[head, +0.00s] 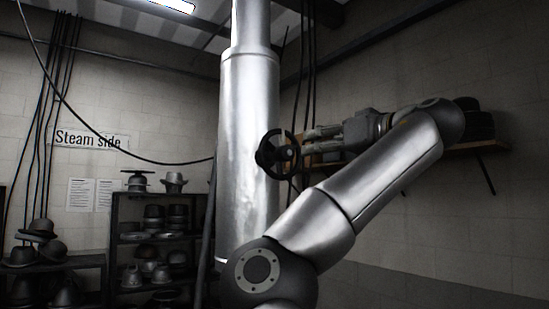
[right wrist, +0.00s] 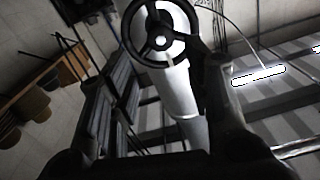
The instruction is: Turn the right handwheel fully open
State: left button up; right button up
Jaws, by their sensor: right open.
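The handwheel (head: 280,154) is black with a round rim and spokes. It stands out from the side of a tall silver column, facing my right gripper. My right gripper (head: 312,141) is just to the right of the wheel, its fingers pointing at it, open and holding nothing. In the right wrist view the wheel (right wrist: 161,41) shows nearly face-on at the top centre. The gripper's two fingers (right wrist: 155,75) are spread apart, one on each side of it below. Whether a finger touches the rim cannot be told. My left gripper is not in view.
The silver column (head: 248,130) runs up to the ceiling. Black shelves (head: 115,240) with several hats stand at the left, under a "Steam side" sign (head: 90,140). A wooden wall shelf (head: 480,147) is behind my right forearm. Cables hang along the walls.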

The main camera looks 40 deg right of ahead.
aim_at(289, 153)
jog(key=w+p, duration=0.1)
jog(key=w, duration=0.1)
jog(key=w+p, duration=0.2)
jog(key=w, duration=0.1)
jog(key=w+p, duration=0.1)
jog(key=w, duration=0.1)
jog(key=shift+w+d+r, duration=0.2)
jog(key=shift+d+r, duration=0.15)
jog(key=w, duration=0.1)
jog(key=w+p, duration=0.1)
jog(key=w, duration=0.1)
jog(key=shift+d+f+p, duration=0.15)
jog(key=shift+f+p, duration=0.1)
jog(key=shift+p, duration=0.05)
jog(key=shift+w, duration=0.45)
jog(key=shift+s, duration=0.2)
jog(key=shift+c, duration=1.8)
jog(key=c, duration=0.4)
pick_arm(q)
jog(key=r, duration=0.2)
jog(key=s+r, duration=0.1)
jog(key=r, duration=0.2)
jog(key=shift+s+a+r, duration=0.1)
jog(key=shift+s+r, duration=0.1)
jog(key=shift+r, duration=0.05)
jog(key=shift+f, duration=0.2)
